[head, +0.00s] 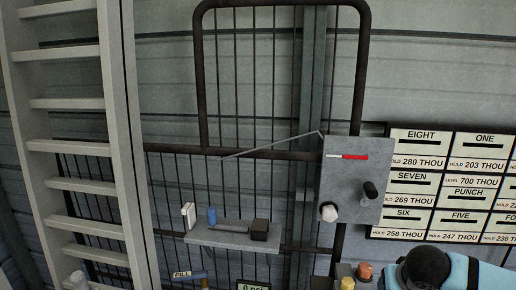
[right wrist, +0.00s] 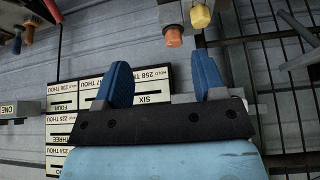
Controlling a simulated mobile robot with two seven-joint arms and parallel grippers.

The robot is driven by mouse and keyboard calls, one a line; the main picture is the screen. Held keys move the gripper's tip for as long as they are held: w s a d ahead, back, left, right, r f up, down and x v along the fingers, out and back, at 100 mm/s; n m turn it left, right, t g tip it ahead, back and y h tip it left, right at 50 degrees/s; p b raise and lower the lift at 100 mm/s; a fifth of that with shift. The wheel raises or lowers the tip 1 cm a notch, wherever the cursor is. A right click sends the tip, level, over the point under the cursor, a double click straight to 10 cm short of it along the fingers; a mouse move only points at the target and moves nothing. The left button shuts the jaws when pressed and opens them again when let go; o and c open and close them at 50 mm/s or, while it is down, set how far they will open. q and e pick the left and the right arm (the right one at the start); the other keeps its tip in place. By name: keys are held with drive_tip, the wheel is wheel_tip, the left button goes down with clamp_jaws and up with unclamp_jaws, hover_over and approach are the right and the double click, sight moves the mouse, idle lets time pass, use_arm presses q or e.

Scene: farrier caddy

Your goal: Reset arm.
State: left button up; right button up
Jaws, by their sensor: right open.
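A thin grey rod (head: 272,145) slants from the upper left corner of a grey panel (head: 345,185) down to the left, across a dark metal gate. I cannot tell whether this rod is the arm that the task names. The panel carries a red and white strip (head: 355,157), a black knob (head: 370,190) and a white knob (head: 329,212). My right gripper (right wrist: 163,82) is open, its two blue fingers apart with nothing between them. In the head view only part of my blue and black right arm shows at the lower right. My left gripper is out of view.
A pale ladder (head: 75,150) stands at the left. A small shelf (head: 232,235) holds a blue item and a dark block. Number signs (head: 420,162) hang at the right. An orange knob (head: 364,271) is low by my arm; it also shows in the wrist view (right wrist: 173,37) beside a yellow one (right wrist: 200,16).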

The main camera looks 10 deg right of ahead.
drive_tip(key=s+a+f+n+y, duration=0.25)
drive_tip(key=s+a+f, duration=0.2)
drive_tip(key=a, duration=0.25)
drive_tip(key=s+a+f+n+y, duration=0.1)
drive_tip(key=s+a+f+n, duration=0.2)
drive_tip(key=s+a, duration=0.3)
drive_tip(key=s+f+g+h, duration=0.15)
drive_tip(key=s+f, duration=0.25)
drive_tip(key=s, duration=0.8)
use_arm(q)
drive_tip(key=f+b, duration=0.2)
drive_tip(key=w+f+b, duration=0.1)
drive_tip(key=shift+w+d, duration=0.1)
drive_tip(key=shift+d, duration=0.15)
use_arm(e)
drive_tip(key=w+a+f+n+t+y, duration=0.1)
drive_tip(key=w+a+f+t, duration=0.2)
drive_tip(key=f, duration=0.5)
drive_tip(key=w+a+f+t+y, duration=0.2)
drive_tip(key=w+a+f+t, duration=0.1)
drive_tip(key=f, duration=0.6)
drive_tip(key=shift+w+n+t, duration=0.15)
drive_tip(key=shift+n+t, duration=0.2)
drive_tip(key=shift+t, duration=0.2)
